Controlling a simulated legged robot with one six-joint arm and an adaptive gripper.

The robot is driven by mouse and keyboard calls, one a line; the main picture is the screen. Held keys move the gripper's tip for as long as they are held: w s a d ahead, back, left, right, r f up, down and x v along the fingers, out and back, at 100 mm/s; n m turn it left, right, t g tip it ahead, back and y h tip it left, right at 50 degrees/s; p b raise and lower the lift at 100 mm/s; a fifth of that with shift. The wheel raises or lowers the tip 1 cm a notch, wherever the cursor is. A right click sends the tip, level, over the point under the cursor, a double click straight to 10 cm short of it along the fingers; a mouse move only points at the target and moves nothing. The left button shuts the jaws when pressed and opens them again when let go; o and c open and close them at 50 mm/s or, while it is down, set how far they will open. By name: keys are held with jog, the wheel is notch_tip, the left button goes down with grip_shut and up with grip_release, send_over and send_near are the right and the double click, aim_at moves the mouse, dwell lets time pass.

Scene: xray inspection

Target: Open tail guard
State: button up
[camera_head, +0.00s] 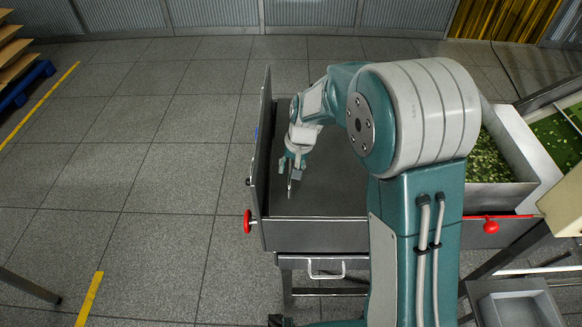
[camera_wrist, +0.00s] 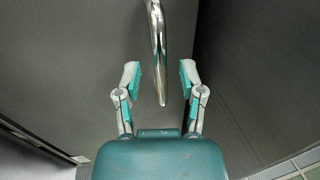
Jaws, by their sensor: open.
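An upright metal panel (camera_head: 261,165), which looks like the tail guard, stands along the left edge of the grey metal bed (camera_head: 335,190). A red knob (camera_head: 248,222) sticks out low on its outer side. My gripper (camera_head: 293,164) is over the bed, just right of the panel. In the wrist view, my gripper (camera_wrist: 160,76) is open, with its fingers apart. A shiny curved metal bar (camera_wrist: 157,40), like a handle, extends down between the fingertips, with clear gaps on both sides. I cannot tell which surface the bar is fixed to.
A drawer-like front with a metal handle (camera_head: 326,269) is below the bed. A bin of green pieces (camera_head: 490,160) and a red knob (camera_head: 491,226) are to the right, partly behind my arm. An empty metal tray (camera_head: 515,308) is at lower right.

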jog(key=shift+a, duration=0.1)
grip_shut()
jog(key=shift+r, duration=0.1)
